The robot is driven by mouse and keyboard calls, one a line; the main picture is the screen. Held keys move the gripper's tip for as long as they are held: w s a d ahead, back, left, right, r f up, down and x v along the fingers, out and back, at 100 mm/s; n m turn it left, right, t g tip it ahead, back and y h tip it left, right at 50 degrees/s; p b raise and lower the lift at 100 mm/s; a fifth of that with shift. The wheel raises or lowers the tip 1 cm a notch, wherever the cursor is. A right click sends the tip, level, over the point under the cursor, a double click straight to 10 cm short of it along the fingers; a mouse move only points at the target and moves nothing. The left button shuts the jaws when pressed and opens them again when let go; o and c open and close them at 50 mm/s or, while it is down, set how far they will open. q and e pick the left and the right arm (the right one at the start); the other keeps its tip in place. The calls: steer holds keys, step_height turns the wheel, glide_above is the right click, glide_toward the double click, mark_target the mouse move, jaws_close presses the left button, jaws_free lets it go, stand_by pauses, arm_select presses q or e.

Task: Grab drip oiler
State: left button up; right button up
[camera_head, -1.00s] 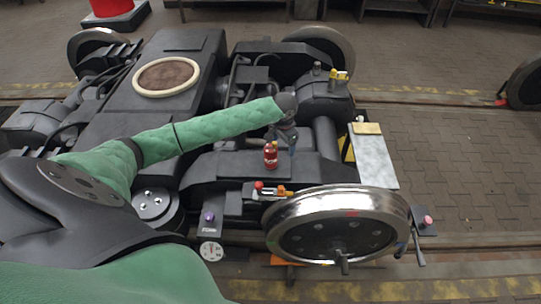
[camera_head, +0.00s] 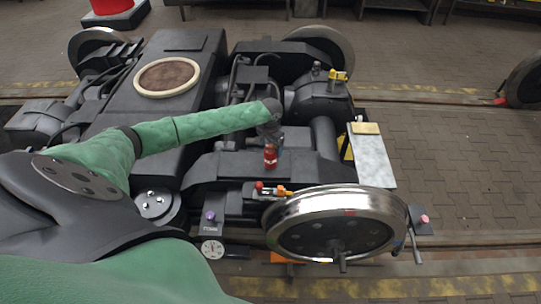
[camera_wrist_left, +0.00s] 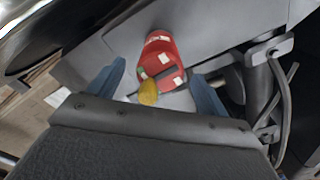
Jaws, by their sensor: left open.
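A small red can with a yellow cap (camera_head: 270,158), which looks like the drip oiler, stands on the dark bogie frame behind the near wheel. My left gripper (camera_head: 270,141) is right at its top and hides its upper part in the head view. In the left wrist view the red can (camera_wrist_left: 160,55) lies between the two blue-grey fingers of the open gripper (camera_wrist_left: 157,74), with its yellow cap toward the palm. Gaps show between the can and both fingers. My right gripper is not in view.
A shiny wheel (camera_head: 338,222) stands in front of the can. A red-knobbed lever block (camera_head: 268,190) sits between them. A pale plate (camera_head: 374,160) with a yellow block lies to the right. Pipes and axle parts crowd the frame behind.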

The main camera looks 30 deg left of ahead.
arm_select(q)
steer(key=shift+f, duration=1.05)
steer(key=c, duration=1.4)
steer(key=shift+r, duration=0.1)
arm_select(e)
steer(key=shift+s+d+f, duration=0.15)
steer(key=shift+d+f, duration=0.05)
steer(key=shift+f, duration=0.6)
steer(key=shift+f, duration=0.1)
